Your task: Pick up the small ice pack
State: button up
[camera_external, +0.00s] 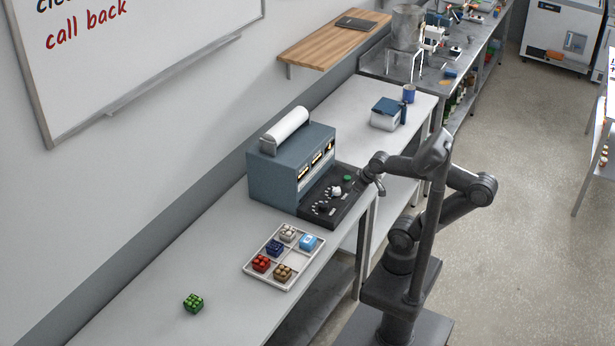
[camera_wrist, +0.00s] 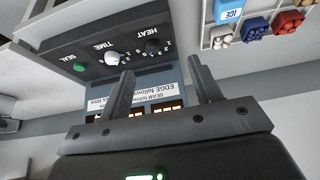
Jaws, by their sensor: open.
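The small ice pack (camera_external: 308,242) is a light blue and white block in the far right compartment of a white divided tray (camera_external: 268,285). In the wrist view the ice pack (camera_wrist: 229,12), marked ICE, shows at the top edge, partly cut off. My gripper (camera_external: 380,188) is open and empty, beside the front of the sealing machine's control panel and apart from the tray. In the wrist view its two fingers (camera_wrist: 160,68) stand spread in front of the panel, with nothing between them.
The grey-blue sealing machine (camera_external: 277,178), with knobs and a green button, stands right of and behind the tray. The tray also holds white, dark blue, red and tan blocks. A green block (camera_external: 193,302) lies on the bench to the left. The bench around it is clear.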

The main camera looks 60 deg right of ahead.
jog(key=shift+o, duration=0.6)
jog(key=g, duration=0.6)
send_near(308, 239)
jog(key=shift+s, duration=0.2)
jog(key=shift+a+f, duration=0.15)
jog(key=shift+f, duration=0.15)
notch_tip(308, 239, down, 5)
jog(key=shift+r, duration=0.1)
jog(key=shift+f, duration=2.9)
